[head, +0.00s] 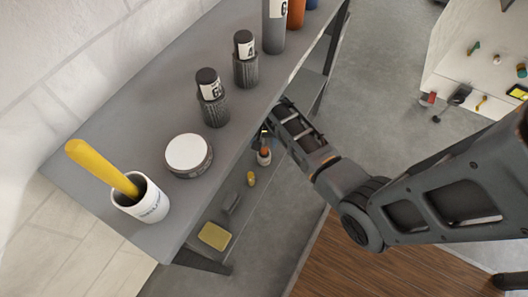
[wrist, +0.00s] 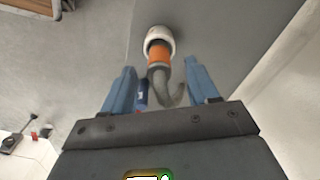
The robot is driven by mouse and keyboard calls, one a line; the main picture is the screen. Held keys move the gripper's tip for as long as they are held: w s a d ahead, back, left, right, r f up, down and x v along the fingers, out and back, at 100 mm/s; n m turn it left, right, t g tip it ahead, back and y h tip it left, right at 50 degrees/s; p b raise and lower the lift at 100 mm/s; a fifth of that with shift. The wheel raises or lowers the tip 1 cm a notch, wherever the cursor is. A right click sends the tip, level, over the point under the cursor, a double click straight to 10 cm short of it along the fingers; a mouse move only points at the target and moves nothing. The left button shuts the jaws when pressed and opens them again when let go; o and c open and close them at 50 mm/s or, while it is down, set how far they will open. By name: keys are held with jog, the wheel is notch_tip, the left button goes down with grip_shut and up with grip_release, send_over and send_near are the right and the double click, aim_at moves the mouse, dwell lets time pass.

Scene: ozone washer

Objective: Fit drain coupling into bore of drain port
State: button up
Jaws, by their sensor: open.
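In the wrist view, my gripper (wrist: 160,66) is open, with its two blue fingers apart. An orange-banded piece (wrist: 158,54) with a grey hooked end (wrist: 163,84) lies between and just beyond the fingers. Its far end is at a white round fitting (wrist: 160,34); I cannot tell how deep it sits. The jaws are not closed on it. I cannot tell surely which part is the drain coupling or the drain port. In the head view, a small orange and white thing (head: 264,156) shows below the end of my arm, at the shelf edge.
In the head view, a grey upper shelf (head: 130,155) holds a white cup (head: 148,203) with a yellow handle, a round white-lidded tin (head: 188,154) and several dark bottles. A yellow block (head: 215,236) lies on the lower shelf. Open floor (head: 375,110) lies to the right.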

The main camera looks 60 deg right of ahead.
aim_at(264, 148)
notch_tip(264, 148, down, 4)
jog(key=shift+f+b, duration=0.15)
jog(key=shift+b, duration=0.5)
grip_shut()
notch_tip(264, 148, up, 7)
jog(key=p, duration=0.3)
jog(key=shift+r, duration=0.2)
jog(key=s+p, duration=0.2)
jog(key=s, duration=1.6)
jog(key=shift+d+f, duration=0.15)
jog(key=shift+d, duration=0.15)
